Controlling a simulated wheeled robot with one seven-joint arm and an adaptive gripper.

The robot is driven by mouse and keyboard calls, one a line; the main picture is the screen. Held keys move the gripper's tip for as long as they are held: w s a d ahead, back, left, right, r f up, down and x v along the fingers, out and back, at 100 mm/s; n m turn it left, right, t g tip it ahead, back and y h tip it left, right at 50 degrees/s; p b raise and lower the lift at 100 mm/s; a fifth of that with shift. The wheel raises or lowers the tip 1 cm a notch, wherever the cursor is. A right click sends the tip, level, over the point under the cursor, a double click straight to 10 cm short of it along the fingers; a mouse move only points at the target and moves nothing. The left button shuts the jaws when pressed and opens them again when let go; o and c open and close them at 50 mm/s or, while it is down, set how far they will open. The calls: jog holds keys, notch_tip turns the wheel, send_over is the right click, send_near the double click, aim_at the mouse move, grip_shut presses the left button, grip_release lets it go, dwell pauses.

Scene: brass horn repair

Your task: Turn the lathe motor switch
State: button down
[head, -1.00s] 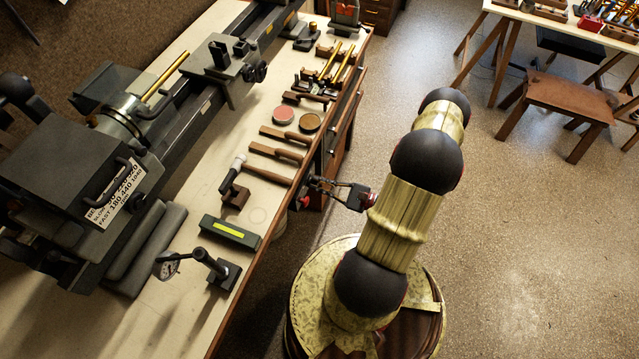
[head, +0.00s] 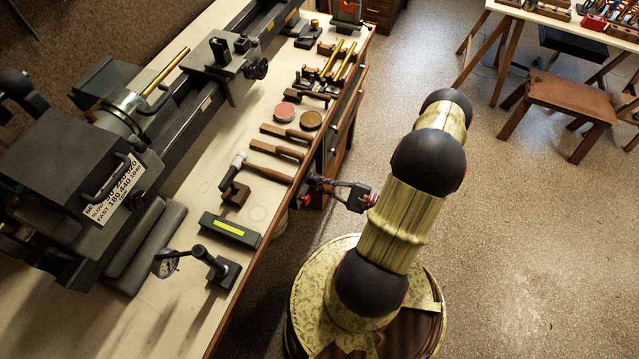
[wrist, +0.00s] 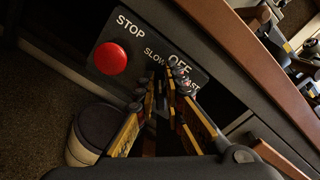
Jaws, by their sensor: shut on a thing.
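The black switch panel (wrist: 206,84) shows in the wrist view, marked SLOW, OFF and FAST, with STOP above a round red button (wrist: 110,58). My gripper (wrist: 172,80) reaches onto the panel just below the word OFF. Its fingers are close together, shut on the lathe motor switch, whose knob is mostly hidden between and behind the fingertips. The fingers partly cover the SLOW and FAST labels. In the head view my gripper (head: 311,187) is at the bench's front side, below the top's edge, and the panel is hidden there. The lathe (head: 110,165) stands on the bench.
The bench top (head: 185,215) carries hammers, a green box (head: 230,230), a dial gauge stand (head: 218,270) and round tins. In the wrist view a dark round container (wrist: 92,130) stands below the panel. Open floor (head: 530,220) lies to the right, with a stool (head: 565,100) beyond.

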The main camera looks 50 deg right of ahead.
jog(key=c, duration=1.9)
grip_release()
jog(key=v, duration=1.2)
jog(key=shift+f, duration=0.1)
